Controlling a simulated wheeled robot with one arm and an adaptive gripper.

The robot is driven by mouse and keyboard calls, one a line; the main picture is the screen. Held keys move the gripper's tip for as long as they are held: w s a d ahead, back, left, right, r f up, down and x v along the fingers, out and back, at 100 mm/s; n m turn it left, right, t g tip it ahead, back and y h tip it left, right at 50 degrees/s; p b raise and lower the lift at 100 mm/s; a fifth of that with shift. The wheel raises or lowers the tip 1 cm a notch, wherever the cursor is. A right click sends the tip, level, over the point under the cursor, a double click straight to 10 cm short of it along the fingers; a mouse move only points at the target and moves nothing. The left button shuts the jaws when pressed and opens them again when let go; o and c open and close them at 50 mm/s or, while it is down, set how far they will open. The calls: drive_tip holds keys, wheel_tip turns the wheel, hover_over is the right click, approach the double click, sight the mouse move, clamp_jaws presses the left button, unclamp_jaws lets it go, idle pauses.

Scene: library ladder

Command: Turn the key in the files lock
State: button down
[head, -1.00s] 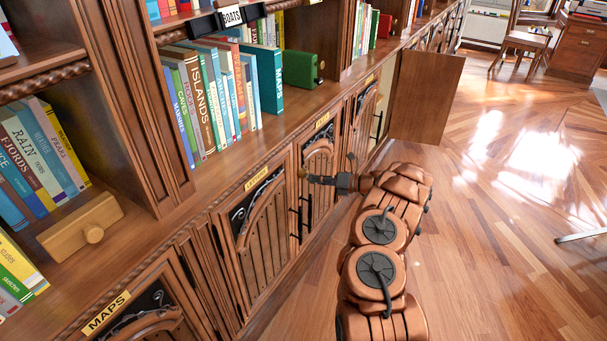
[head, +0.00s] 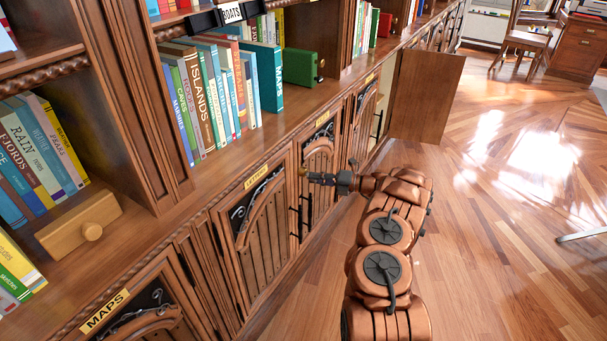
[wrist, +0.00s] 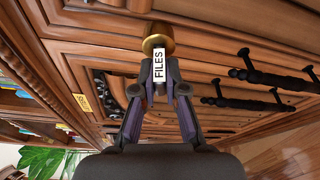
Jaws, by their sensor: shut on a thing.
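The brass lock (wrist: 158,38) of the files cabinet sits on the wooden front at the top of the wrist view. It also shows as a small brass knob (head: 302,172) in the head view. A white tag reading FILES (wrist: 159,70) belongs to the key and lies between my fingertips and the lock. My gripper (wrist: 160,88) is shut on the key, right in front of the lock. The key's shaft is hidden by the tag and lock. In the head view my gripper (head: 322,179) reaches left to the cabinet front.
Black bar handles (wrist: 262,62) are on the doors to the right of the lock in the wrist view. A cabinet door (head: 427,95) stands open farther along. Books (head: 215,95) and a green box (head: 300,68) are on the shelf above.

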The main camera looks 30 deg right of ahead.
idle(0.4)
drive_tip(key=shift+f+m+b, duration=0.1)
drive_tip(key=shift+m+b, duration=0.3)
drive_tip(key=shift+m, duration=0.4)
drive_tip(key=shift+m+y, duration=0.4)
drive_tip(key=shift+m, duration=0.2)
drive_tip(key=c, duration=1.1)
unclamp_jaws()
drive_tip(key=shift+c, duration=0.2)
drive_tip(key=shift+s, duration=0.1)
drive_tip(key=v, duration=1.1)
drive_tip(key=shift+s+d, duration=0.3)
